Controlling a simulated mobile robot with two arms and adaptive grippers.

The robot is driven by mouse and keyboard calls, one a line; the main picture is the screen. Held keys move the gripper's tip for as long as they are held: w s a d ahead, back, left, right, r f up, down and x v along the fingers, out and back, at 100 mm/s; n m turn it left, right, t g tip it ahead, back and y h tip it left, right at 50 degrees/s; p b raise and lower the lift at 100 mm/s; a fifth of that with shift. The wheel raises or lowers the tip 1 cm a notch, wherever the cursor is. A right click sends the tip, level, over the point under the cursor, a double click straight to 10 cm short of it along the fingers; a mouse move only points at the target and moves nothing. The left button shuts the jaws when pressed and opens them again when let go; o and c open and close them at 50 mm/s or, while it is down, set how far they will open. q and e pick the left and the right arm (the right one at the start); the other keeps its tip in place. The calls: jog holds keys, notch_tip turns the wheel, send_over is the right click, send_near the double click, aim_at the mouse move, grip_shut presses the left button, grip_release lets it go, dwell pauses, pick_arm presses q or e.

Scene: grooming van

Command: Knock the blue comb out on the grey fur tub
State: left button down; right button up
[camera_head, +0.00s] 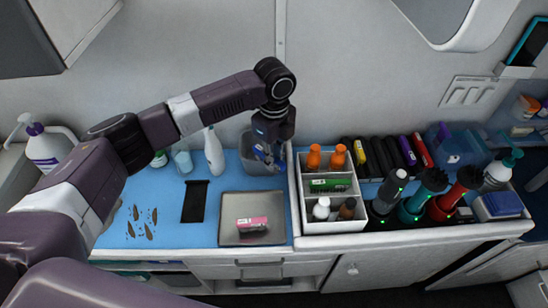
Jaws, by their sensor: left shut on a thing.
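The grey fur tub (250,167) stands on the blue worktop against the back wall. My left gripper (274,148) points down at the tub's right side and partly covers it. It is shut on the blue comb (262,154), which shows in front of the tub's opening, at its rim. I cannot tell whether the comb touches the rim. My right gripper is out of view.
A spray bottle (214,152) stands left of the tub. A grey tray (233,234) with a pink item (252,225) lies in front. A white divided caddy (333,226) with bottles stands to the right. A black strip (195,201) and brown clumps (150,231) lie on the left.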

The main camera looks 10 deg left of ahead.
pick_arm(q)
jog(key=shift+f+p, duration=0.15)
jog(key=shift+p, duration=0.35)
dwell(1.4)
jog(key=shift+r+p, duration=1.1)
jog(key=shift+p, duration=0.1)
jog(key=shift+f, duration=1.05)
dwell(1.5)
jog(key=shift+r+p, duration=3.05)
jog(key=shift+p, duration=0.1)
